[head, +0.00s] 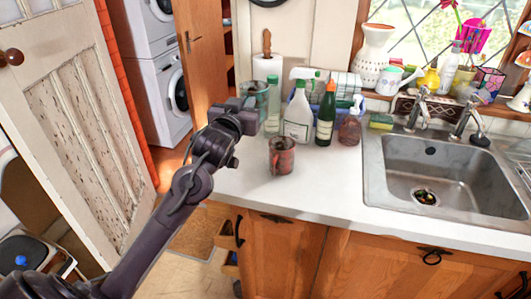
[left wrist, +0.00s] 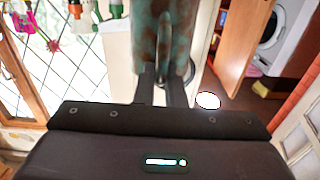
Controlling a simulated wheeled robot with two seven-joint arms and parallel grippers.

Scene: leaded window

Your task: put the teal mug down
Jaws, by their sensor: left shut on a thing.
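The teal mug (left wrist: 165,38) has brown, rust-like patches and fills the top middle of the left wrist view. Its handle is between the two fingers of my left gripper (left wrist: 162,90), which is shut on it. In the head view the left gripper (head: 244,103) is near the counter's left end. The mug (head: 256,90) shows there just beyond the fingers, partly hidden by them. It appears held above the counter, but its exact height is hard to tell. My right gripper is in neither view.
A reddish-brown mug (head: 282,157) stands on the white counter (head: 325,180), right of my arm. Behind it are a white spray bottle (head: 298,112), a green bottle (head: 326,114) and a brown soap bottle (head: 350,125). The sink (head: 445,175) is right. The front counter is clear.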

